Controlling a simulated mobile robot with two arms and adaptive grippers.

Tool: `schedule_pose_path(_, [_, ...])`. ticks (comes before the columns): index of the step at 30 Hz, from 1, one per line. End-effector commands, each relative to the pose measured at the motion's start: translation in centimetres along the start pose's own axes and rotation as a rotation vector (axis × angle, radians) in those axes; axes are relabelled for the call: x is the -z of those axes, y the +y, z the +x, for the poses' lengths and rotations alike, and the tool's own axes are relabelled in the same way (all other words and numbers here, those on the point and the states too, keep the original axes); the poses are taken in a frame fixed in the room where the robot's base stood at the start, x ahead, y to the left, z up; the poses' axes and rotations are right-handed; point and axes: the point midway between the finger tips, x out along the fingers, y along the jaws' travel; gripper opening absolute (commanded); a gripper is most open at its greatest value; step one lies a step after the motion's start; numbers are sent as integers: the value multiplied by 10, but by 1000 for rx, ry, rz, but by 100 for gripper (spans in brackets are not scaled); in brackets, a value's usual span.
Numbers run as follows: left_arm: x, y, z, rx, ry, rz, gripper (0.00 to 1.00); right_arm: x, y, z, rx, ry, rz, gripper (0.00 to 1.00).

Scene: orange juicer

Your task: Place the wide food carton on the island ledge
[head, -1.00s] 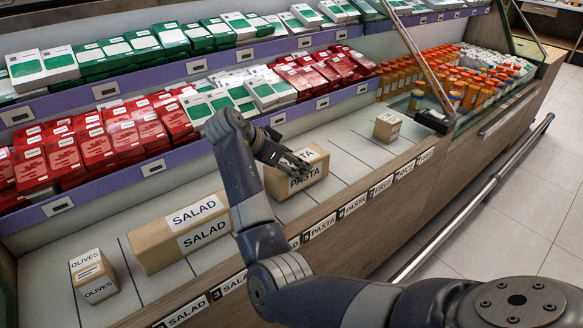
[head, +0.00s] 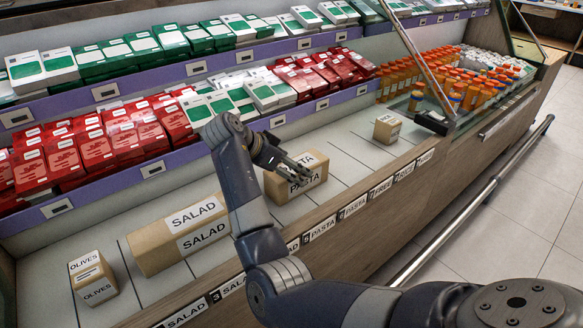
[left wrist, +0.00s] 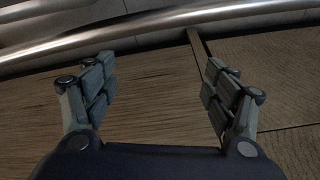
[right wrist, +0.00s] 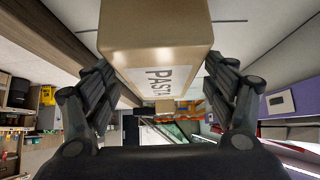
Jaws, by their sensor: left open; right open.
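The PASTA carton (head: 310,181), a tan cardboard box with white labels, sits on the light shelf ledge in the middle of the head view. My right gripper (head: 292,166) is at its upper left side, overlapping it in that view. In the right wrist view the PASTA carton (right wrist: 157,45) lies between the spread fingers of my right gripper (right wrist: 158,72), which look apart from its sides. A wider SALAD carton (head: 180,235) lies on the ledge to the left. My left gripper (left wrist: 155,80) is open and empty, facing wood panelling; it is outside the head view.
An OLIVES carton (head: 92,279) stands at far left and a small carton (head: 387,128) farther along the ledge.

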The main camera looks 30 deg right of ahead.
Motion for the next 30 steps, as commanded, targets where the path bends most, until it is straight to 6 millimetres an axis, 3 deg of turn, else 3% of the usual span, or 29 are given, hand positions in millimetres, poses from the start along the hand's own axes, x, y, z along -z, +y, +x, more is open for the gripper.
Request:
schedule_pose_path(6, [-12, 0, 18, -1, -19, 1, 78, 1, -1, -40, 4, -1, 1, 78])
schedule_pose_path(12, [-17, 1, 27, -2, -23, 2, 78, 1, 0, -63, 2, 0, 2, 78])
schedule_pose_path(30, [-17, 1, 29, -2, -22, 2, 78, 0, 0, -68, 1, -1, 1, 78])
